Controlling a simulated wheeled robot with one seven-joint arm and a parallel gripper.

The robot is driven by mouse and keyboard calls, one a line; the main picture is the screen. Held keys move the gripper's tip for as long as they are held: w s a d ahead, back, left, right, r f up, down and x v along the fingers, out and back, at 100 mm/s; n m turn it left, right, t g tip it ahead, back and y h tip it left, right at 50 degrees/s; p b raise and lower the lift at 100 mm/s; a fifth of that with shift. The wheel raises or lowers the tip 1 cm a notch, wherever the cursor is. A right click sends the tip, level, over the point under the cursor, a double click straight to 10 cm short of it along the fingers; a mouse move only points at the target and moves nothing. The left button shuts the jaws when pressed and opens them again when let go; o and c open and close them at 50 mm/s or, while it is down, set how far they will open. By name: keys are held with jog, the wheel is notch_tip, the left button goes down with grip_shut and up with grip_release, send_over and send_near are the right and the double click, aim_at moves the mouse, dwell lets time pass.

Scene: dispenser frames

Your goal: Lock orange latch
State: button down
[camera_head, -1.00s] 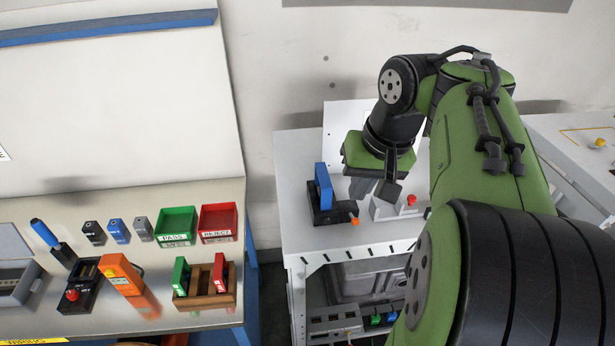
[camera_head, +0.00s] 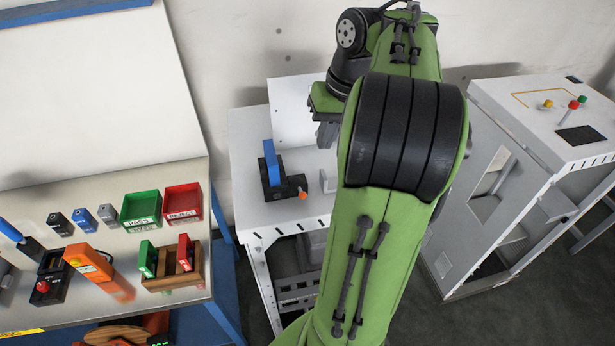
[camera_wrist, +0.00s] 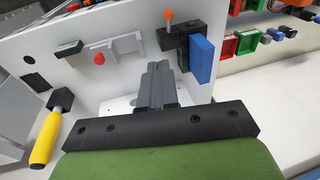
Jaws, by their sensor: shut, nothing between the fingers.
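The orange latch knob (camera_head: 302,193) sticks out at the front right of a small black fixture on the white table. It also shows in the wrist view as an orange-tipped pin (camera_wrist: 169,17) at the top. A blue upright lever (camera_head: 270,160) stands on the same black fixture (camera_wrist: 184,38); it is the blue block (camera_wrist: 202,60) in the wrist view. My gripper (camera_wrist: 158,68) is shut and empty, its fingertips below the fixture in that view and apart from the orange knob. In the head view my gripper (camera_head: 327,135) is partly hidden by my arm, to the right of the lever.
A grey bracket with a red knob (camera_wrist: 99,58) lies near the fixture. A yellow-handled tool (camera_wrist: 47,138) stands left in the wrist view. The left bench holds a green bin (camera_head: 147,208), a red bin (camera_head: 183,203) and an orange device (camera_head: 88,262). A white cabinet (camera_head: 480,200) stands right.

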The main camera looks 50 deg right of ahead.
jog(key=b, duration=0.4)
send_near(301, 193)
jog(key=w+d+f, duration=0.2)
jog(key=d+f, duration=0.2)
jog(key=a+f, duration=0.2)
jog(key=shift+a+f, duration=0.2)
jog(key=shift+a, duration=0.15)
jog(key=shift+a+f, duration=0.1)
jog(key=shift+a, duration=0.15)
jog(key=shift+d, duration=0.1)
